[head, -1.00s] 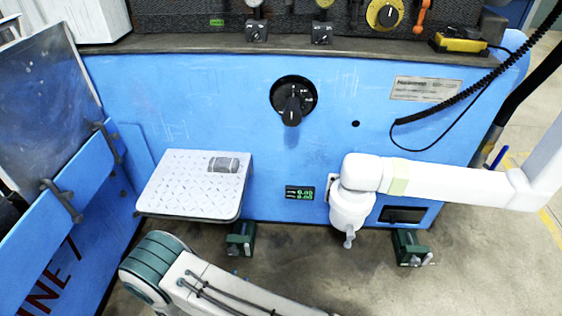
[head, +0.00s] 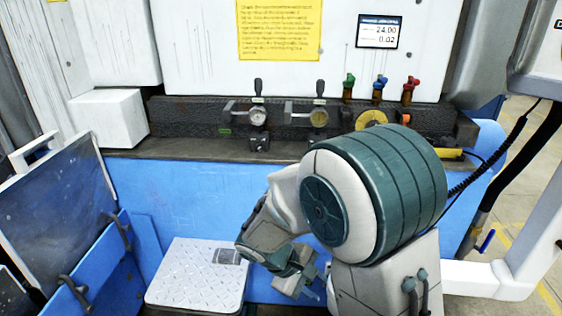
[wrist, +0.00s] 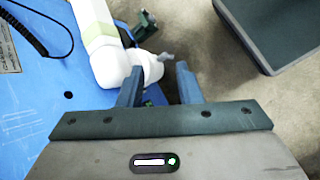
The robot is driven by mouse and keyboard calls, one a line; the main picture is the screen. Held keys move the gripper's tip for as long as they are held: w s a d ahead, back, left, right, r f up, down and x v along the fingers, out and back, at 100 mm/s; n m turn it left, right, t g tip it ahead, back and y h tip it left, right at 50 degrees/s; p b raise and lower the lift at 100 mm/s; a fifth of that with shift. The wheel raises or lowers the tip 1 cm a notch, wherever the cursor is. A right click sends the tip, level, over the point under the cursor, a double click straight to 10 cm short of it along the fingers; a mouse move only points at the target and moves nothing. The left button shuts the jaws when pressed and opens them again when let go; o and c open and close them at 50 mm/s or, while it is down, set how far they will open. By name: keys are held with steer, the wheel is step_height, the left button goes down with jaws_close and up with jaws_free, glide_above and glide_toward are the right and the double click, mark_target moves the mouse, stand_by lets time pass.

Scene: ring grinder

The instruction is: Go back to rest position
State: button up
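My gripper (head: 309,281) hangs low in the head view, in front of the blue machine front and right of the metal step plate. In the wrist view its two blue-grey fingers (wrist: 158,88) stand apart with nothing between them. Beyond the fingers are the white jointed arm of the machine (wrist: 108,50) and the concrete floor.
The blue ring grinder (head: 180,200) fills the front. A step plate (head: 200,280) juts out at lower left, beside a blue side panel (head: 75,275). Levers, dials and coloured valves (head: 378,88) line the ledge. A white beam (head: 490,278) crosses at right. Floor shows at far right.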

steer(key=s+d+r+m+y+p, duration=0.2)
steer(key=s+r+m+p, duration=0.1)
steer(key=r, duration=0.5)
steer(key=s+d+r+m+t+y+p, duration=0.1)
steer(key=s+d+r+m+y+p, duration=0.1)
steer(key=r, duration=0.6)
steer(key=s+d+r+m+t+y+p, duration=0.1)
steer(key=s+d+r+m+y+p, duration=0.2)
steer(key=s+r+m+p, duration=0.2)
step_height(320, 180, up, 3)
steer(key=shift+s+r+m+p, duration=0.1)
steer(key=shift+s+m+p, duration=0.3)
steer(key=shift+p, duration=0.05)
